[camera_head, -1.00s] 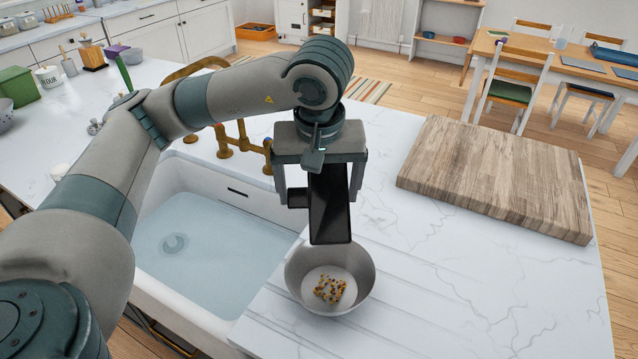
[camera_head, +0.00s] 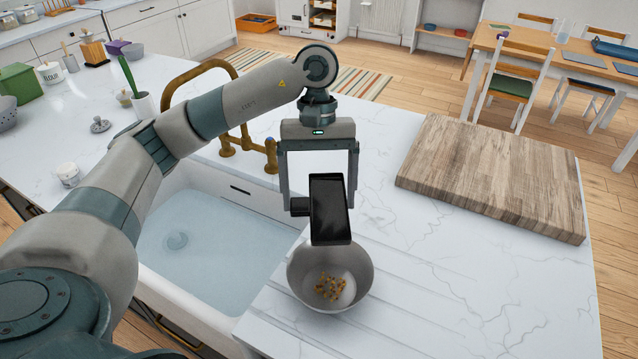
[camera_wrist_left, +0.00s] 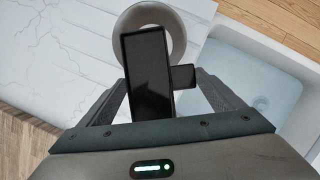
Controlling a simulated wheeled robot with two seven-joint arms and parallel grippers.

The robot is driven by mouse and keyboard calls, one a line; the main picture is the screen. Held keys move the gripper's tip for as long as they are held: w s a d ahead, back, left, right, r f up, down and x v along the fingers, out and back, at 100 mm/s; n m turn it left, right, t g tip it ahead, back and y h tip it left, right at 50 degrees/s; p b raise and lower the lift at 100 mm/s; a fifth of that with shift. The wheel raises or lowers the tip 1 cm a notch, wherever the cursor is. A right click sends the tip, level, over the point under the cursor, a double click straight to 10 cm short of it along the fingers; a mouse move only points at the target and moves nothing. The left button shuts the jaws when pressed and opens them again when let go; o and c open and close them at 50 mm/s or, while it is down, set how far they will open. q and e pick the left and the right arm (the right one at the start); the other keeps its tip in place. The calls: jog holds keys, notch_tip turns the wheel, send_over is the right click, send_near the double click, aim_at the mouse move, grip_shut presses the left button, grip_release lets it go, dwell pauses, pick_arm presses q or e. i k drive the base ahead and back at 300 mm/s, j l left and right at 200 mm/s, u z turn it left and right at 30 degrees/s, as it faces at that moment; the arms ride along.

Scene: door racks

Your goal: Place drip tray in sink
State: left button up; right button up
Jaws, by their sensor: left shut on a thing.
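The black rectangular drip tray (camera_head: 329,208), with a small tab on its left side, hangs above a grey round bowl (camera_head: 357,280) in the head view. My left gripper (camera_head: 320,203) is shut on the tray, with its fingers at the tray's sides. The tray's lower end overlaps the bowl's back rim in the picture; I cannot tell if they touch. The white sink (camera_head: 265,222), with water in it, is left of the tray. In the left wrist view the tray (camera_wrist_left: 147,75) is between the fingers, and the sink (camera_wrist_left: 262,80) is at the right. My right gripper is out of view.
The bowl holds small yellow-brown bits (camera_head: 328,286) and stands on the grooved white counter (camera_head: 420,290). A brass tap (camera_head: 232,138) rises behind the sink. A thick wooden board (camera_head: 490,178) lies at the right. Counter between bowl and board is clear.

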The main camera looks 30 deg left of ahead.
aim_at(230, 276)
jog(key=k, duration=1)
